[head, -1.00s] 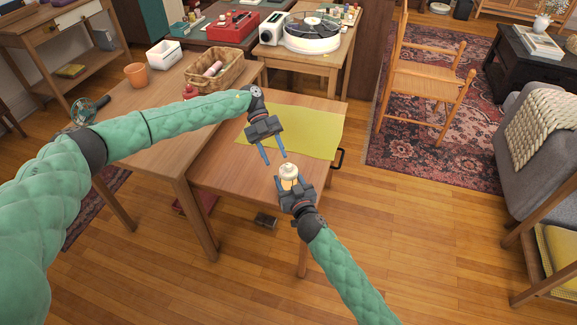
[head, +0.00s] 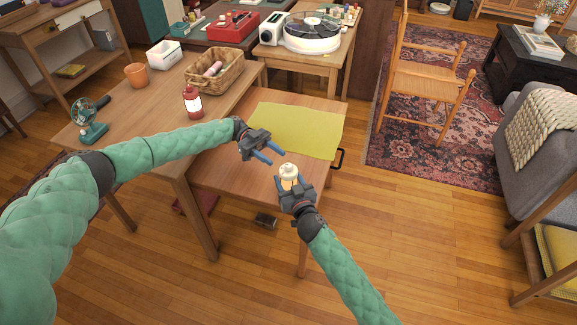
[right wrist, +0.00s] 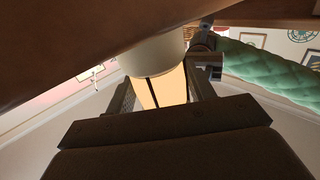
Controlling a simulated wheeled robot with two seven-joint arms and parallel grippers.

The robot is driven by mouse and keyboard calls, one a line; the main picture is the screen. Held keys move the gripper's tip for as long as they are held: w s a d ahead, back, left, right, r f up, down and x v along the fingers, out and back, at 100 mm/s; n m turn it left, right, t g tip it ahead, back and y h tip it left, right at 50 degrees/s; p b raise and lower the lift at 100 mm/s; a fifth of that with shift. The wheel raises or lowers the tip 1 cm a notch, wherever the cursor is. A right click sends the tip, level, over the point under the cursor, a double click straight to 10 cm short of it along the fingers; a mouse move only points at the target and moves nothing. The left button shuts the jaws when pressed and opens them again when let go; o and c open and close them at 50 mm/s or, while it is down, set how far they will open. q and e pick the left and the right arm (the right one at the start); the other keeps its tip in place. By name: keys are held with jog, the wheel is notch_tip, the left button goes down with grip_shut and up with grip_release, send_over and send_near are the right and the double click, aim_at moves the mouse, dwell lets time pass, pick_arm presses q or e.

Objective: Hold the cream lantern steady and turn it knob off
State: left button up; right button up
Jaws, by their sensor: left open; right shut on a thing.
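The lantern's knob cannot be made out.
A yellow mat (head: 296,128) lies behind the lantern on the low table (head: 226,172). The longer table at left holds a red lantern-like object (head: 193,103), a wicker basket (head: 215,76), a terracotta pot (head: 136,75) and a green fan (head: 90,122).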

aim_at(286, 164)
pick_arm(q)
jog(key=x, duration=0.7)
jog(key=shift+s+d, duration=0.1)
grip_shut()
